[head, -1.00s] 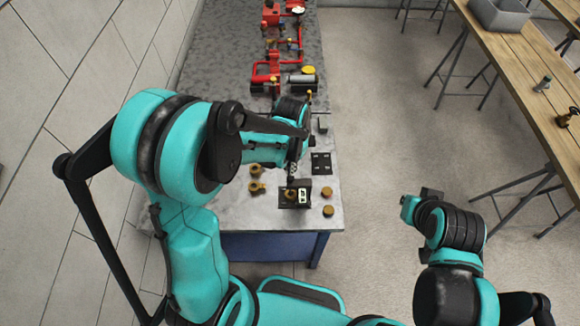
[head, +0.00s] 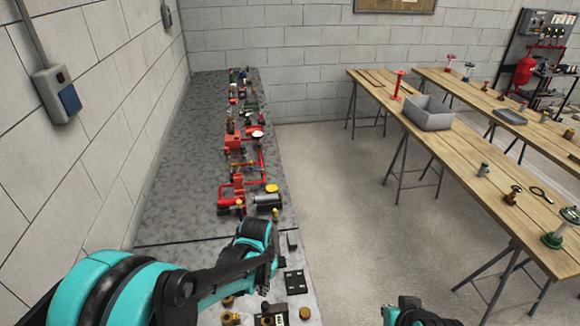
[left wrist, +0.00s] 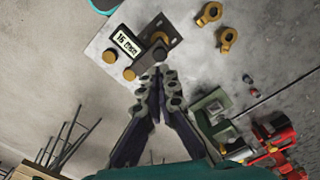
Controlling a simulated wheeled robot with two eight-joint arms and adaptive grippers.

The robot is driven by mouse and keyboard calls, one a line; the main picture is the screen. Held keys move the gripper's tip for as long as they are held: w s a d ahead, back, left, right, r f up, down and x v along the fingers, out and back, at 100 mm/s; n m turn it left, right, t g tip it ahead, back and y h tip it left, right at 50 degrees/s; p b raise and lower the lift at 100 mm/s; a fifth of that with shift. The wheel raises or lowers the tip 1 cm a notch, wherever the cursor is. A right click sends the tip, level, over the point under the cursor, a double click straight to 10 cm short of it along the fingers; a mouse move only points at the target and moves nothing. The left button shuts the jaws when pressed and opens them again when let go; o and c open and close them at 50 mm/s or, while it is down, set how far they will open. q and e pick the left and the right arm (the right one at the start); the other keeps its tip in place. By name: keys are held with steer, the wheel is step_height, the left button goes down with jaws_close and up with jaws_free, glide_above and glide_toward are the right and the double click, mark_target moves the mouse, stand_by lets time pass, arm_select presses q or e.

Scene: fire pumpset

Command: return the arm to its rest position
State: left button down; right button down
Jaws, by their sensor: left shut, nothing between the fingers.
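My left arm comes in from the left in the head view, with its teal and black links over the near end of the grey bench (head: 205,212). My left gripper (head: 266,290) points down there and is small and partly hidden by the arm. In the left wrist view its two dark fingers (left wrist: 157,78) are together with nothing between them, over a block with a white "15" label (left wrist: 127,43) and brass fittings. Part of my right arm (head: 415,313) shows at the bottom edge; its gripper is out of view.
Red pump pipework (head: 240,190) runs along the bench beyond my left arm. Brass rings (left wrist: 212,14) lie near the block. A wooden trestle table (head: 470,160) with a grey bin (head: 428,115) stands right. Clear floor lies between bench and table.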

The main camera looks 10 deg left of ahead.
arm_select(q)
steer(key=s+a+f+n+t+b, duration=0.1)
steer(key=s+b, duration=0.4)
steer(key=b, duration=0.5)
steer(key=s+a+f+n+t+b, duration=0.1)
steer(key=s+a+f+t+b, duration=0.2)
steer(key=b, duration=0.7)
step_height(320, 180, down, 3)
steer(key=s+t, duration=0.2)
steer(key=t, duration=0.1)
steer(key=shift+s+a+n+b, duration=0.15)
steer(key=shift+a+n+b, duration=0.15)
steer(key=shift+a+n, duration=0.1)
steer(key=shift+r, duration=0.25)
steer(key=w+d+r+m+g+p, duration=0.1)
steer(key=w+d+r+g+p, duration=0.15)
steer(key=w+r+p, duration=0.55)
steer(key=w+d+m+g+p, duration=0.2)
steer(key=g+p, duration=0.3)
steer(key=p, duration=0.7)
steer(key=shift+t, duration=0.25)
step_height(320, 180, down, 7)
steer(key=b, duration=0.4)
steer(key=shift+w+d+r, duration=0.1)
steer(key=shift+w+d, duration=0.05)
steer(key=shift+r, duration=0.1)
